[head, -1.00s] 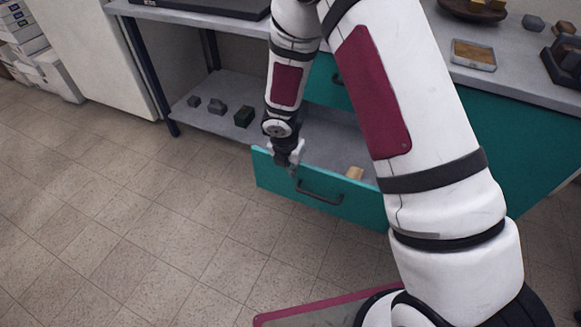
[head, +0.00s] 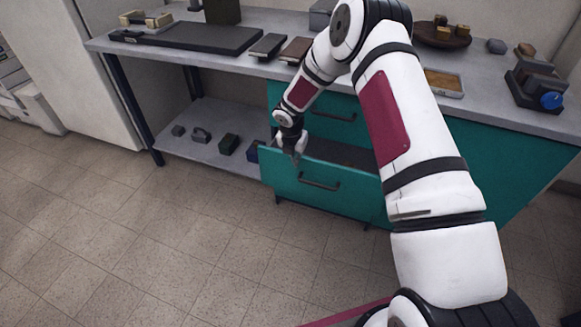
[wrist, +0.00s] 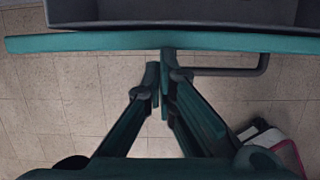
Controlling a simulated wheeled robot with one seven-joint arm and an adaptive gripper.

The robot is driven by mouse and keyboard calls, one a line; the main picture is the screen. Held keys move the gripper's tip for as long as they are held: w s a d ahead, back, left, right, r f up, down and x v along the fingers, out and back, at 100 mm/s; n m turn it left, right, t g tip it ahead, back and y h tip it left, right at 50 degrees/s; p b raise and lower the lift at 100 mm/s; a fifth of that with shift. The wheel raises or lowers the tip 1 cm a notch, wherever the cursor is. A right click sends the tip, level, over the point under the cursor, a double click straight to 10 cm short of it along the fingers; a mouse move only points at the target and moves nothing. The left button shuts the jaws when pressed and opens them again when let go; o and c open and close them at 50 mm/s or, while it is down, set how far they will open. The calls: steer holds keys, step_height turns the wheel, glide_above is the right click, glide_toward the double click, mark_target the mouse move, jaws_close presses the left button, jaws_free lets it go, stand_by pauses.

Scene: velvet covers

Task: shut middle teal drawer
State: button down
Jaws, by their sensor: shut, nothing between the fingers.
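The middle teal drawer (head: 345,200) is partly pulled out below a shut teal drawer (head: 340,128). It has a dark bar handle (head: 318,186) on its front. Its dark inside shows as a narrow strip, partly hidden by my arm. My gripper (head: 295,155) is shut and empty at the top edge of the drawer front, left of the handle. In the wrist view, the shut fingertips (wrist: 161,72) meet the teal front edge (wrist: 90,41), with the handle (wrist: 235,70) to their right. I cannot tell for certain whether they touch it.
The grey worktop (head: 285,72) above holds a long dark tray (head: 190,37), a wooden bowl (head: 440,36) and other items. The lower shelf (head: 215,150) left of the drawers holds several small blocks. The tiled floor (head: 150,235) in front is clear.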

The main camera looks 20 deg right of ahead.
steer(key=shift+w+d+f, duration=0.1)
steer(key=shift+w+d, duration=0.4)
steer(key=shift+w, duration=0.15)
